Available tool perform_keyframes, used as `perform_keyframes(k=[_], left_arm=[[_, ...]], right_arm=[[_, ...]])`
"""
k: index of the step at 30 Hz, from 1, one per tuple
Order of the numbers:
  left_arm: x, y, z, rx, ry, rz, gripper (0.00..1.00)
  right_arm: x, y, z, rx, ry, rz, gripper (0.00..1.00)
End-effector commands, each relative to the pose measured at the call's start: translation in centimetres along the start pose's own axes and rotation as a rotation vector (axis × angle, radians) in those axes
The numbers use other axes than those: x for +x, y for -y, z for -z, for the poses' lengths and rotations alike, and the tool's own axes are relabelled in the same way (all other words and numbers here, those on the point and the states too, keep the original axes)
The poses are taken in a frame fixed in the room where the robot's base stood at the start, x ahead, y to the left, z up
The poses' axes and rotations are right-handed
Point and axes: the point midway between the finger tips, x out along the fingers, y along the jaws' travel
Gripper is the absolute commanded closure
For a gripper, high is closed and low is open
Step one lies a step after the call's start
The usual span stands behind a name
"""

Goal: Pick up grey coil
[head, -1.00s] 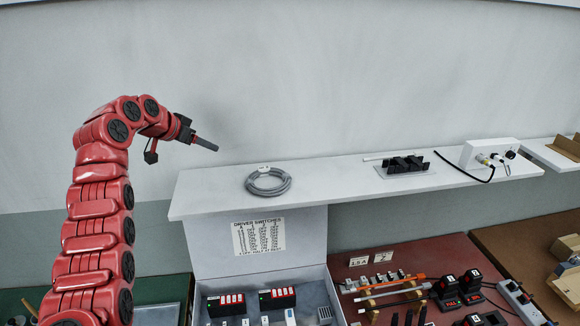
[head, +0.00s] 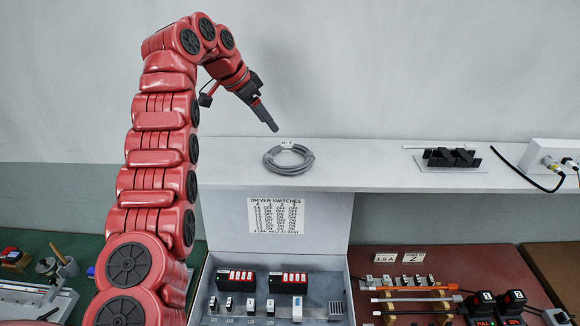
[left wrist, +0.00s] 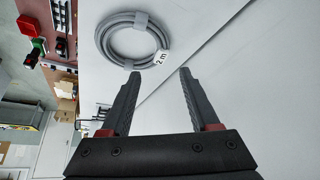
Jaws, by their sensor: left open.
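The grey coil (head: 288,159) lies flat on the white shelf, to the left of the shelf's middle in the head view. In the left wrist view the coil (left wrist: 131,40) is at the top, with a white tag reading "2 m" on its near side. My left gripper (head: 275,128) points down toward the coil from above and to its left. Its two fingers (left wrist: 157,75) are spread apart with nothing between them, and the coil appears beyond their tips. My right gripper is not in view.
The white shelf (head: 375,179) runs along the wall, with free room around the coil. A black holder (head: 452,157) and a white socket box (head: 550,155) stand farther right. Below is an open grey case (head: 230,262) with switches.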

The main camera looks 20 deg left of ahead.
Motion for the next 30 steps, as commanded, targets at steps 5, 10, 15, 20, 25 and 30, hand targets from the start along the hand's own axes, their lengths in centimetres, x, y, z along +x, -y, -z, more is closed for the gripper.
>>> perform_keyframes(k=[5,10,15,20,25,30], left_arm=[[3.0,0.1,-0.3,-0.005,0.004,-0.001,0.38],[3.9,0.1,-0.2,-0.002,0.0,0.002,0.38],[4.1,0.2,-0.4,-0.003,0.001,0.003,0.38],[5.0,0.2,-0.8,-0.003,-0.003,0.001,0.38],[6.4,0.1,-1.5,-0.005,-0.003,0.001,0.38],[8.6,0.1,-1.6,-0.003,0.0,-0.001,0.38]], right_arm=[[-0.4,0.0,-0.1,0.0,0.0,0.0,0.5],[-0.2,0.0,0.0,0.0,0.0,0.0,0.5],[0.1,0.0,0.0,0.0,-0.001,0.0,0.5],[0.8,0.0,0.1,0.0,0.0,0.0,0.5],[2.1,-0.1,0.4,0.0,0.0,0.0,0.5],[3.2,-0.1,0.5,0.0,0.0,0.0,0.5]])
